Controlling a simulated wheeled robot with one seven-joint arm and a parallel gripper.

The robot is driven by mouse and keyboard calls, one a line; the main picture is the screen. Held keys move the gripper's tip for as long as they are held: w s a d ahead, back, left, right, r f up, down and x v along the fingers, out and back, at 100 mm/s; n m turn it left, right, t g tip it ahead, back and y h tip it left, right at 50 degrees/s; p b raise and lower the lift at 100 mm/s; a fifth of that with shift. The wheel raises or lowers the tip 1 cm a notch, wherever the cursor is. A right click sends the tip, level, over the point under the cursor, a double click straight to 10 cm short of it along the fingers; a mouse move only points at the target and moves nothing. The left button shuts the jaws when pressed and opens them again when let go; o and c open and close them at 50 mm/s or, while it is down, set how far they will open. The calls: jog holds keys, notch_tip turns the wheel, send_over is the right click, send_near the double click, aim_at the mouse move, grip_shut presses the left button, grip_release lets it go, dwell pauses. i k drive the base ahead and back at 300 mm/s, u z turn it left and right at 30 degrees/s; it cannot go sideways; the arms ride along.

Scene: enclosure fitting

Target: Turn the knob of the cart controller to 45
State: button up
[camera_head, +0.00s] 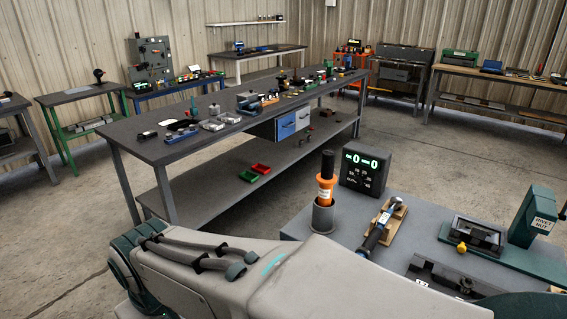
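The cart controller (364,169) is a black box standing upright at the back left of the grey cart top. Its face shows green lit digits that look like zeros, with small white dial markings below. The knob is too small and dark to make out, so I cannot tell where it points. My pale grey arm (290,280) crosses the foreground, in front of and below the controller. My gripper is not in view.
On the cart (420,215), an orange and black tool (326,180) stands in a grey cup (322,216) left of the controller. A tool on a wooden holder (392,218), a dark vise-like fixture (478,234) and a green press (532,217) are to the right. A long workbench (150,150) stands behind.

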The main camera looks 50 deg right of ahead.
aim_at(357, 182)
jog(key=z, duration=0.25)
jog(key=i, duration=1.55)
jog(key=z, duration=0.95)
jog(key=i, duration=1.1)
jog(key=z, duration=1.7)
jog(key=i, duration=0.65)
jog(key=z, duration=0.6)
